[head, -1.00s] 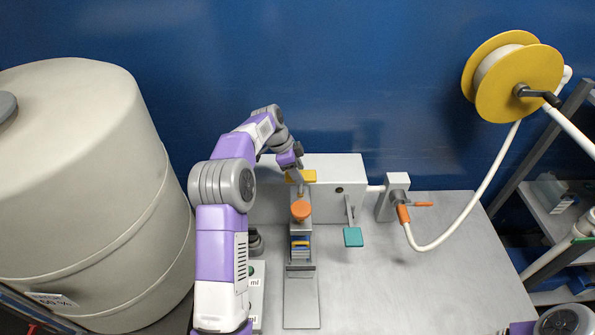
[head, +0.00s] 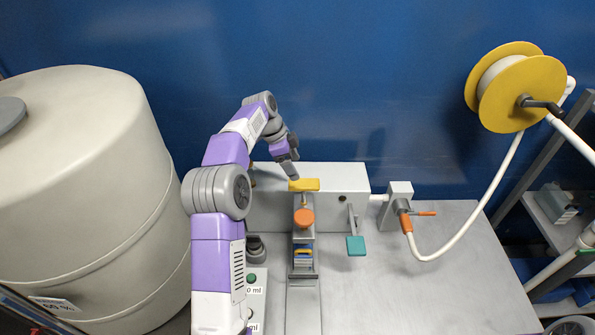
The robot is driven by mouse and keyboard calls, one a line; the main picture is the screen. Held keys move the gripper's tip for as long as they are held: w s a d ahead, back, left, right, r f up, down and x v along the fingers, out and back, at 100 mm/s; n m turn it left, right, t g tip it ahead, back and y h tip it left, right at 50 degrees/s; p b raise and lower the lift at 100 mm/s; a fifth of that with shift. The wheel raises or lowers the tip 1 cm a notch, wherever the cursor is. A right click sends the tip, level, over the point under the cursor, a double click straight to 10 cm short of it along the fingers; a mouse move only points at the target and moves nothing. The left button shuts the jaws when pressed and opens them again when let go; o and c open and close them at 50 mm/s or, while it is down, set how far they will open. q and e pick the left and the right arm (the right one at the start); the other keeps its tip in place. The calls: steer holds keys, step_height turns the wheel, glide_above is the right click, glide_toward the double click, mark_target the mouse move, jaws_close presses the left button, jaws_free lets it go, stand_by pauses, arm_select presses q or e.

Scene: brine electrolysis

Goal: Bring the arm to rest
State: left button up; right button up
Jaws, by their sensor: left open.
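My left arm comes up from the lower left and bends over the bench. My left gripper (head: 292,172) is at its end, open and empty, just above and behind the yellow block (head: 304,185) on the grey box (head: 332,182). I cannot tell whether its fingertips touch the yellow block. Below the block, an orange knob (head: 304,218) sits on the upright fixture on the bench. My right gripper is not in view; only a grey piece of my right arm shows at the lower right corner.
A large beige tank (head: 85,190) fills the left. A teal paddle (head: 356,246) hangs in front of the box. A valve (head: 401,205) with a white hose (head: 470,222) stands to the right, and a yellow reel (head: 520,92) is above. The right bench top (head: 430,290) is clear.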

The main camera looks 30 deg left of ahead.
arm_select(q)
steer(key=shift+s+a+r, duration=0.1)
steer(key=shift+a+r, duration=0.1)
steer(key=shift+r, duration=0.25)
